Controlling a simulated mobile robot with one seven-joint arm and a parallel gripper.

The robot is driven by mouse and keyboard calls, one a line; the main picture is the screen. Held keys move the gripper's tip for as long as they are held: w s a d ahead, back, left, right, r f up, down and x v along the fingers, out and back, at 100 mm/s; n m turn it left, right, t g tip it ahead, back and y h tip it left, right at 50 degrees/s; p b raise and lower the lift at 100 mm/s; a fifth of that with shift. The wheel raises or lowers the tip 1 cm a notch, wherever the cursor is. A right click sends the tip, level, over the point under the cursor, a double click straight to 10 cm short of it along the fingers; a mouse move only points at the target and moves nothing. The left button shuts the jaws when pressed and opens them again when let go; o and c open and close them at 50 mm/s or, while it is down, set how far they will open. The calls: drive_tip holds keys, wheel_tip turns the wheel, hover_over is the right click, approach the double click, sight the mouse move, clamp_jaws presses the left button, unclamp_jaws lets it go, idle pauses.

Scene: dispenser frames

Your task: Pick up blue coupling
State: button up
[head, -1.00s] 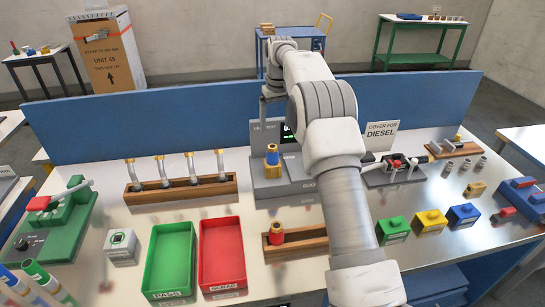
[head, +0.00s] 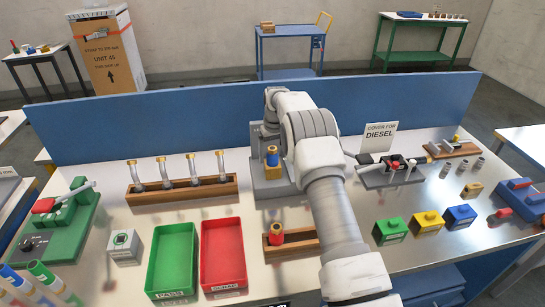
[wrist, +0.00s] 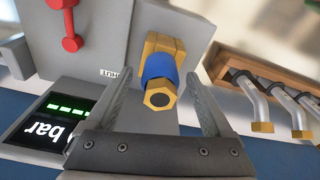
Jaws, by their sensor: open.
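The blue coupling (head: 272,158) has a blue ring and brass ends. It stands upright on the grey test unit (head: 268,183) near the middle of the bench. In the wrist view the coupling (wrist: 159,70) shows its brass hex end with a dark hole towards the camera. My gripper (wrist: 160,75) is open, with one finger on each side of the coupling in the picture and visible gaps to both. Its depth along the coupling is hard to tell. In the head view my arm hides part of the test unit and its display.
A wooden rack (head: 183,192) with several bent pipes stands left of the test unit. In front are a green tray (head: 153,262), a red tray (head: 240,262) and a wooden block with a red-ringed coupling (head: 276,235). A blue panel (head: 150,125) runs behind.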

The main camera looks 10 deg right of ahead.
sight(272, 147)
drive_tip(key=shift+f, duration=0.15)
drive_tip(key=shift+c, duration=0.2)
clamp_jaws()
drive_tip(key=shift+r, duration=0.2)
drive_tip(key=shift+w+r+b, duration=0.1)
drive_tip(key=shift+r+b, duration=0.2)
drive_tip(key=shift+r, duration=0.3)
wheel_tip(272, 147, up, 3)
drive_tip(key=shift+f+b, duration=0.15)
drive_tip(key=shift+b, duration=0.2)
drive_tip(key=w+d+r+p, duration=0.1)
drive_tip(key=d+r+p, duration=0.3)
drive_tip(key=d+r, duration=0.3)
drive_tip(key=shift+d+p, duration=0.35)
drive_tip(key=shift+d, duration=1.9)
drive_tip(key=shift+w+f, duration=0.1)
